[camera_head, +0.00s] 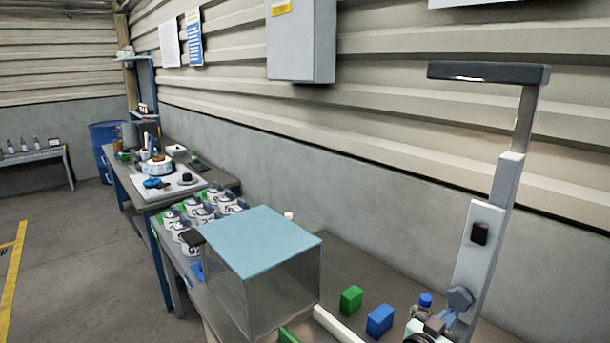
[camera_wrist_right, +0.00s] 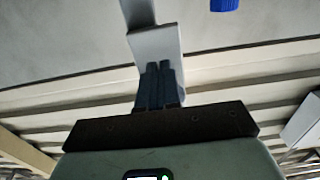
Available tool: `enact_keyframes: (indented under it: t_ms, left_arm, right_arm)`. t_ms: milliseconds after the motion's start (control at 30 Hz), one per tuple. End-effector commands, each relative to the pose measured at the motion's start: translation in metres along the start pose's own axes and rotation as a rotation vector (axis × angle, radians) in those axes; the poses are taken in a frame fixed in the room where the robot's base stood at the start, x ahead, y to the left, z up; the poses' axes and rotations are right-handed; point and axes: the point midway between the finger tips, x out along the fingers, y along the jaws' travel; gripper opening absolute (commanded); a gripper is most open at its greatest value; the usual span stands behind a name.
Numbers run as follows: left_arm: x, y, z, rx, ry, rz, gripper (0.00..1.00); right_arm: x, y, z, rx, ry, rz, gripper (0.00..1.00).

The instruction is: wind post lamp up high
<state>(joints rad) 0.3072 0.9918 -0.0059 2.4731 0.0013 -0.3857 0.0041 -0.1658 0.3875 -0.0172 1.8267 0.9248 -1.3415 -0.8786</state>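The post lamp stands at the right of the head view, with a dark flat lamp head (camera_head: 488,73) on a grey post (camera_head: 505,180). The post rises from a wider light column with a black switch (camera_head: 480,233). A grey-blue knob (camera_head: 460,298) sits low on the column. My right gripper (camera_head: 449,317) is right by the knob; I cannot tell whether it touches. In the right wrist view its fingers (camera_wrist_right: 158,68) lie together, with nothing visible between them, in front of the pale column (camera_wrist_right: 155,42). My left gripper is not in view.
A clear box with a light blue lid (camera_head: 262,240) stands left of the lamp. A green block (camera_head: 351,299), a blue block (camera_head: 380,320) and a small blue-topped item (camera_head: 425,299) are on the bench. A grey wall cabinet (camera_head: 301,40) hangs behind.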

Motion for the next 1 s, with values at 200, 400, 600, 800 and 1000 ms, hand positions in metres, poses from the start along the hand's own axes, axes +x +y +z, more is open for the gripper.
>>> enact_keyframes:
  t_ms: [200, 400, 600, 800, 1000]
  left_arm:
    - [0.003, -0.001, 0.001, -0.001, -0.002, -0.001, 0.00]
    - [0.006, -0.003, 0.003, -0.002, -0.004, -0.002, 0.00]
    - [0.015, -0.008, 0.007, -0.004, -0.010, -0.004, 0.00]
    - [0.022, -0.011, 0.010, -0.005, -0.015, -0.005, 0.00]
    - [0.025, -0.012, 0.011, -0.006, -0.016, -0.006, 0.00]
  right_arm:
    - [-0.001, -0.002, -0.002, 0.007, 0.013, -0.004, 0.00]
    - [-0.004, -0.002, 0.004, 0.006, 0.010, -0.004, 0.00]
    - [-0.026, -0.002, 0.006, 0.003, 0.006, -0.005, 0.00]
    - [-0.050, -0.002, 0.007, 0.002, 0.004, -0.004, 0.00]
    - [-0.060, -0.001, 0.006, 0.002, 0.004, -0.001, 0.00]
